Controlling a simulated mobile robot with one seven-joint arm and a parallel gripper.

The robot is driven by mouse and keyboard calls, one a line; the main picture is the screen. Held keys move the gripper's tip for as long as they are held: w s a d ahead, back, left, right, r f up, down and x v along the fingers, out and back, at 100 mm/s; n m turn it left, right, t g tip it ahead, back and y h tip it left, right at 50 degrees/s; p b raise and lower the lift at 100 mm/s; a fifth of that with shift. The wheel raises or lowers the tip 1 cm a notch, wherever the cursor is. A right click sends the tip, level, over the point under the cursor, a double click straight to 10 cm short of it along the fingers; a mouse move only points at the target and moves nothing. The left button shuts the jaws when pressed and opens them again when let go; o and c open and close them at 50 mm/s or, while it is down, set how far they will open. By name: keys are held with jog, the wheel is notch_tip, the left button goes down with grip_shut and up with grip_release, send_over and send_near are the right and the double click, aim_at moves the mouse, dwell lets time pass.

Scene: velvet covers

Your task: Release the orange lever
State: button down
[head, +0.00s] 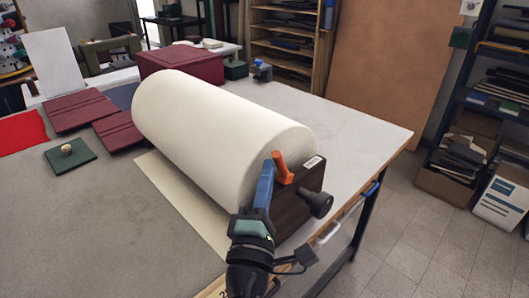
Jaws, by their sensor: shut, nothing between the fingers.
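The orange lever (283,168) stands at the near end of a large cream roll (205,112), above a dark wooden end block (300,200) with a small label. My gripper (268,168) is shut, with its blue fingers pointing up beside the lever's left side. In the picture the fingertips overlap or lie very close to the lever; I cannot tell whether they touch it. Part of the block is hidden behind my gripper.
A black knob (318,204) sticks out from the block's right side. A cream sheet (185,200) lies under the roll on the grey table (365,133). The table's right side is clear.

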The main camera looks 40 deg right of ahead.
aim_at(277, 154)
jog(key=d+r+m+g+y+p, duration=0.1)
jog(key=p, duration=0.4)
jog(key=d+r+m+g+y+p, duration=0.1)
jog(key=r+p, duration=0.1)
jog(key=p, duration=0.4)
jog(key=shift+r+m+y+p, duration=0.1)
jog(key=shift+m+y+p, duration=0.2)
jog(key=shift+m, duration=0.1)
jog(key=y+p, duration=0.1)
jog(key=p, duration=0.1)
jog(key=d+m+g+y+p, duration=0.1)
jog(key=p, duration=0.2)
jog(key=shift+d+r+p, duration=0.2)
jog(key=shift+d+p, duration=0.1)
jog(key=shift+d+f+p, duration=0.2)
jog(key=shift+d+p, duration=0.55)
jog(key=shift+p, duration=0.05)
jog(key=shift+d, duration=0.7)
